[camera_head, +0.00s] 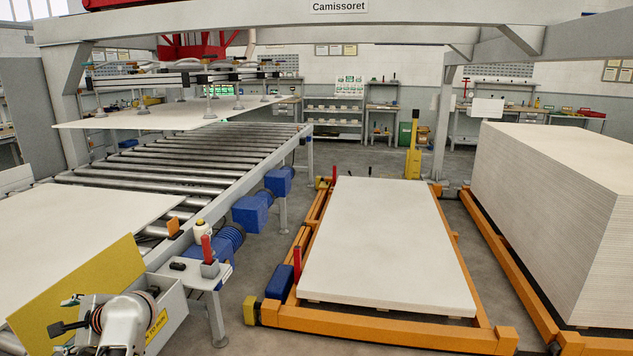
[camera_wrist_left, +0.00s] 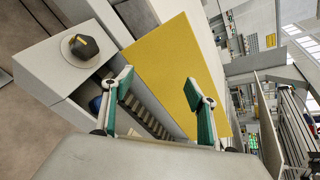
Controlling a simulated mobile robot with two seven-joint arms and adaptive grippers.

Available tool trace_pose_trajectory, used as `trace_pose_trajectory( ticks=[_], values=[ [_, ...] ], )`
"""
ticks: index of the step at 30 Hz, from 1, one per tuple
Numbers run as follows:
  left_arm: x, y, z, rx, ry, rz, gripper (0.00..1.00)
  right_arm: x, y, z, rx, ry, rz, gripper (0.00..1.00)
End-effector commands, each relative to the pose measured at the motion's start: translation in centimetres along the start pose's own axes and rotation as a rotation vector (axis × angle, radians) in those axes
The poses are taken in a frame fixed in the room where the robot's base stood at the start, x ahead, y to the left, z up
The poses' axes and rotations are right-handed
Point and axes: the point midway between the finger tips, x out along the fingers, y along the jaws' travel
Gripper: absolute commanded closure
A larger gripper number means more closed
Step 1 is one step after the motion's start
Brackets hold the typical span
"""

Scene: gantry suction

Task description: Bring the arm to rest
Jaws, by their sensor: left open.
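My left arm enters at the bottom left of the head view, its white wrist in front of a grey control box (camera_head: 172,306). My left gripper (camera_head: 70,313) is small and partly hidden there. In the left wrist view the left gripper (camera_wrist_left: 159,82) is open, its two green-lined fingers wide apart with nothing held between them. The grey box with a black knob (camera_wrist_left: 84,46) on a round plate is to the left of the fingers, apart from them. A yellow panel (camera_wrist_left: 175,72) stands behind the fingers. My right gripper is in neither view.
A roller conveyor (camera_head: 185,165) runs beyond the box, with a board (camera_head: 90,225) at its near end. Suction cups of the gantry are at another board (camera_head: 165,115). A pallet stack (camera_head: 385,245) on an orange frame and a tall stack (camera_head: 560,200) stand right.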

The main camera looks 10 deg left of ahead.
Motion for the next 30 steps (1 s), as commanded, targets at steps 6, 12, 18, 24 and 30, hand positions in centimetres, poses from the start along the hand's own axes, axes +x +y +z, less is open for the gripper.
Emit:
trace_pose_trajectory(
  ticks=[6, 12, 18, 24, 30],
  values=[
    [-4.9, -3.5, 3.9, 0.758, -0.461, -0.421, 0.42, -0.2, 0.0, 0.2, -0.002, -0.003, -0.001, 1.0],
    [-14.5, -3.9, -1.0, 1.457, -0.928, -0.748, 0.42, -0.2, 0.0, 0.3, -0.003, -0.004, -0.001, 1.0],
    [-23.1, 2.3, -9.7, 2.036, -1.429, -1.019, 0.42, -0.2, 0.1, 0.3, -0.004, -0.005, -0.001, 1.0],
    [-28.1, 13.1, -16.7, -2.115, 1.702, 1.083, 0.42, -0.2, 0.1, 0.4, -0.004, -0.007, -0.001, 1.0],
    [-30.0, 26.0, -20.3, -1.54, 1.513, 0.853, 0.42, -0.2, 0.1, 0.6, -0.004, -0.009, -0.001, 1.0]
  ],
)
